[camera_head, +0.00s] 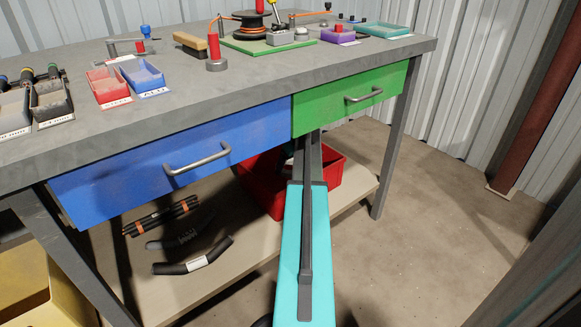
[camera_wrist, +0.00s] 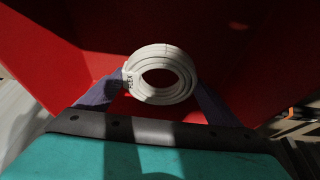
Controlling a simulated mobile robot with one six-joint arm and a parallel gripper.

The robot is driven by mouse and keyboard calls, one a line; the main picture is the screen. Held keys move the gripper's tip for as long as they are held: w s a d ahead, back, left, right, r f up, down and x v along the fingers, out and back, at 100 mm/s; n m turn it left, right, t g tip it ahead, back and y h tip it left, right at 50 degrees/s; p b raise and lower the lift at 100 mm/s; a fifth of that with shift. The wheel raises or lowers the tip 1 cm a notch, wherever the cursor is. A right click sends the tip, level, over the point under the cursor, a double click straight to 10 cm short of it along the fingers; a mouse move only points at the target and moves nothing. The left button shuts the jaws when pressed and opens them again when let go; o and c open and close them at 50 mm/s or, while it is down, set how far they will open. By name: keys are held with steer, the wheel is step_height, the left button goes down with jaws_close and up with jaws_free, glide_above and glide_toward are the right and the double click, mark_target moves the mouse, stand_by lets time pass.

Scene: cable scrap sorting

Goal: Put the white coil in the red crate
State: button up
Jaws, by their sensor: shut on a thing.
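The white coil (camera_wrist: 160,74) is in the middle of the wrist view, with a dark-lettered label on its left side. My gripper (camera_wrist: 162,90) is shut on it, with one purple finger at each side. Behind and around the coil are the red walls of the red crate (camera_wrist: 55,50), so the coil is at or inside the crate; its height above the floor cannot be told. In the head view the red crate (camera_head: 334,171) stands on the lower shelf under the bench, partly behind my teal arm. The coil and gripper are hidden there.
The shelf (camera_head: 215,272) also holds several black cable pieces (camera_head: 193,256) left of the crate. The bench's blue drawer (camera_head: 170,160) and green drawer (camera_head: 350,98) overhang the crate. A bench leg (camera_head: 392,150) stands to the right. The floor at right is clear.

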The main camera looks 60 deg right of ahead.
steer(key=shift+s+d+f+b, duration=0.1)
steer(key=shift+s+f+b, duration=0.05)
steer(key=shift+f+b, duration=0.45)
steer(key=shift+f, duration=0.1)
steer(key=shift+f+p, duration=0.35)
steer(key=shift+f, duration=0.25)
steer(key=o, duration=1.2)
steer(key=shift+c, duration=0.2)
steer(key=shift+r, duration=0.15)
steer(key=p+v, duration=0.3)
steer(key=v, duration=0.5)
steer(key=shift+r, duration=0.2)
